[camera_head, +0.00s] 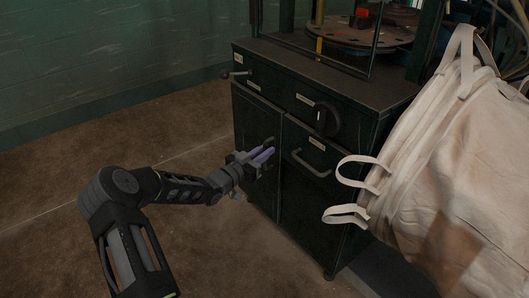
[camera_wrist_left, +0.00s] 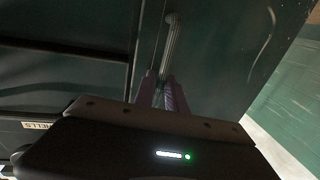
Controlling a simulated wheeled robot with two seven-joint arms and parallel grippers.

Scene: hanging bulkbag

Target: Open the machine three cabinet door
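The dark green cabinet (camera_head: 305,215) stands in the middle of the head view with its lower doors closed. The left door (camera_head: 258,112) and the right door (camera_head: 303,200) meet at a vertical seam. My left gripper (camera_head: 265,154) is at the left door, near the seam. In the left wrist view, its purple fingers (camera_wrist_left: 161,92) are close together, and the left door's bar handle (camera_wrist_left: 173,42) runs down between their tips. The fingers look shut on the handle, though its lower part is hidden. My right gripper is not in view.
The right door has its own grey handle (camera_head: 311,164). A white bulk bag (camera_head: 450,170) with loops hangs at the right. The floor left of the cabinet is clear.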

